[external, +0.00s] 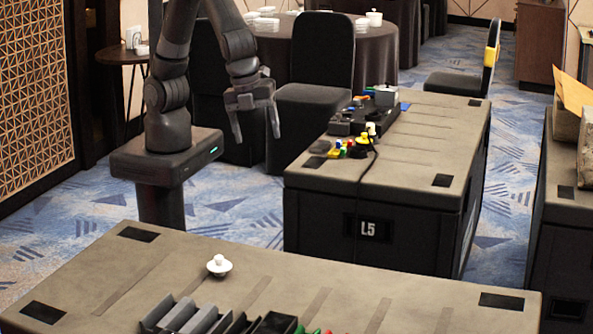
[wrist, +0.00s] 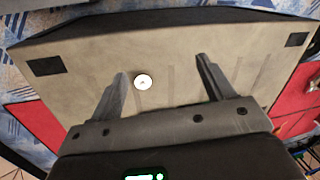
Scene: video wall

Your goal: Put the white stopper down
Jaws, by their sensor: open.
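The white stopper (external: 219,265) rests on the grey-brown top of the near black case (external: 330,285), with its small knob upward. In the wrist view the stopper (wrist: 143,81) is a small white disc on the case top, between my fingers in the picture and nearer the left one. My gripper (external: 257,138) is open and empty, raised in the air with its fingers pointing down, well beyond and above the near case. Both fingers of the gripper (wrist: 162,68) show spread apart in the wrist view. Nothing hides the stopper.
Dark grey trays (external: 190,318) and small coloured items stand at the near case's front edge. A second case (external: 425,150) marked L5 carries several coloured pieces and a cable. Black chairs (external: 315,100) and a round table stand behind. The near case's top around the stopper is clear.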

